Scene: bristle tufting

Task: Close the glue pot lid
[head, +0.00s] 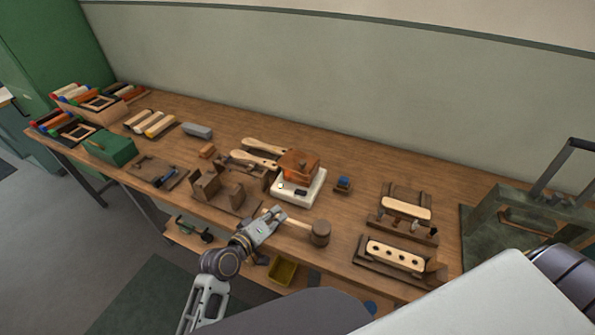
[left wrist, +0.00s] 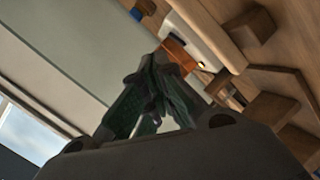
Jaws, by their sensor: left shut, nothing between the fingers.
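The glue pot (head: 298,167) is a copper-brown box on a white heater base (head: 303,191) in the middle of the bench. A brighter orange patch shows on its front left. The pot is too small to tell how its lid sits. My left gripper (head: 277,213) is shut and empty, in front of the heater base, close to the mallet handle in the picture. In the left wrist view, its dark fingers (left wrist: 158,62) come together and partly cover the orange-brown pot (left wrist: 180,54). The white base (left wrist: 200,40) shows behind them. My right gripper is out of view.
A wooden mallet (head: 319,233) lies right of my left gripper. Wooden blocks (head: 207,186) stand left of it, and pale wooden handles (head: 262,147) lie behind. A small blue-topped item (head: 343,184) stands right of the pot. Drilled brush blocks (head: 395,256) sit further right.

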